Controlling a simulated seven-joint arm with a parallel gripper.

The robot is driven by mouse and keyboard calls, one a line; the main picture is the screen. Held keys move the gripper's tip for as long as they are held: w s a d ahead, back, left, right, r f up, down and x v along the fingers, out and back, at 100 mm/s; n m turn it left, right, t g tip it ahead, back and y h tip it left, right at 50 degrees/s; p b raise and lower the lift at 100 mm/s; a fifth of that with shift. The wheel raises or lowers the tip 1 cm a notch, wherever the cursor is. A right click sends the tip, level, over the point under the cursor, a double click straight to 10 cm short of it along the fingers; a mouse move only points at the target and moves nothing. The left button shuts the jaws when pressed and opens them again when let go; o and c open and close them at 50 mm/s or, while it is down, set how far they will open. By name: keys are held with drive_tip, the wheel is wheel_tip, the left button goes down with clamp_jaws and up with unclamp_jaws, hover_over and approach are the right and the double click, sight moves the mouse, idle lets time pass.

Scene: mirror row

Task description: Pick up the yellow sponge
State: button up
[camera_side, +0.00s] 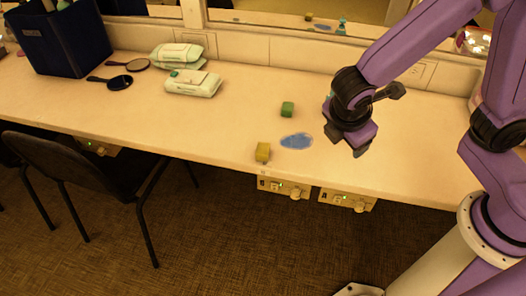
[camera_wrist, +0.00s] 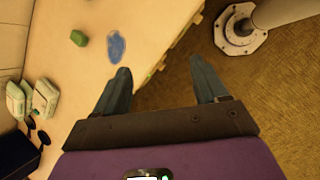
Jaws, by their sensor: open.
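The yellow sponge (camera_side: 263,152) is a small block at the front edge of the counter in the side view. I cannot make it out in the wrist view, where the left finger covers part of the counter. My gripper (camera_side: 348,143) is above the counter, to the right of the sponge and apart from it. In the wrist view my gripper (camera_wrist: 160,65) has its two fingers wide apart, with nothing between them.
A blue flat patch (camera_side: 297,141) lies just right of the sponge, and a green block (camera_side: 287,109) sits behind. White packs (camera_side: 193,83), dark hand mirrors (camera_side: 119,83) and a dark bin (camera_side: 60,45) stand left. A chair (camera_side: 75,165) is in front. A mirror lines the back.

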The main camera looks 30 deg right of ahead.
drive_tip(key=w+a+f+n+t+h, duration=0.35)
drive_tip(key=w+a+f, duration=0.25)
drive_tip(key=w+a, duration=0.2)
drive_tip(key=n+t, duration=0.4)
drive_tip(key=n, duration=0.3)
approach(263, 151)
drive_tip(key=w+d, duration=0.2)
drive_tip(key=w, duration=0.1)
drive_tip(key=w+d+f, duration=0.1)
drive_tip(key=w, duration=0.1)
drive_tip(key=shift+w, duration=0.1)
drive_tip(key=shift+w+d+f, duration=1.55)
drive_tip(key=shift+d+f, duration=0.05)
drive_tip(key=shift+d, duration=0.1)
drive_tip(key=c, duration=1)
